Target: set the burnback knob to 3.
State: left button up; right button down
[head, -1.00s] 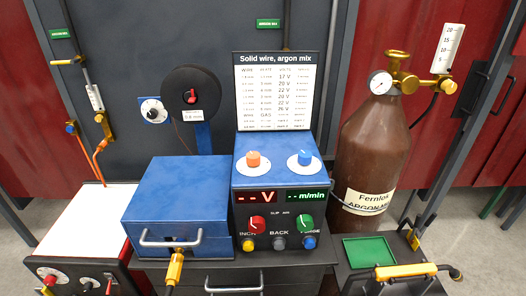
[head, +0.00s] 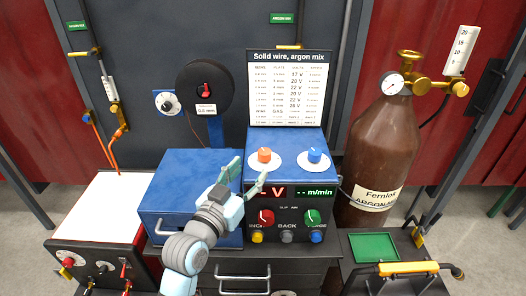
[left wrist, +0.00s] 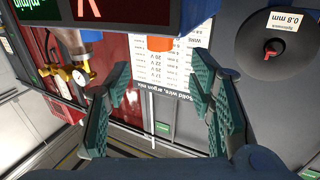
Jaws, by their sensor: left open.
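The machine's control panel (head: 286,208) carries a red knob (head: 266,217) and a green knob (head: 312,217) on its front. An orange knob (head: 264,155) and a blue knob (head: 314,155) stand on white dials on its sloped top. I cannot read which knob is marked burnback. My left gripper (head: 248,173) is open and empty at the panel's left side, near the orange knob and the display. In the left wrist view, its two teal fingers (left wrist: 162,72) point toward the upside-down panel, with the orange knob (left wrist: 159,44) beyond and between them. My right gripper is out of view.
A blue box (head: 180,185) stands left of the panel, below a black wire spool (head: 205,85). A brown gas cylinder (head: 375,150) stands right. A green tray (head: 373,247) and a yellow-handled torch (head: 408,267) lie front right. Yellow, grey and blue buttons line the panel's bottom.

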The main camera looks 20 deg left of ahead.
aim_at(262, 156)
pick_arm(q)
jog(key=w, duration=0.3)
jog(key=w+d, duration=0.1)
jog(key=w, duration=0.5)
jog(key=shift+w+d+p, duration=0.15)
jog(key=shift+d+p, duration=0.15)
jog(key=shift+d, duration=0.05)
grip_shut()
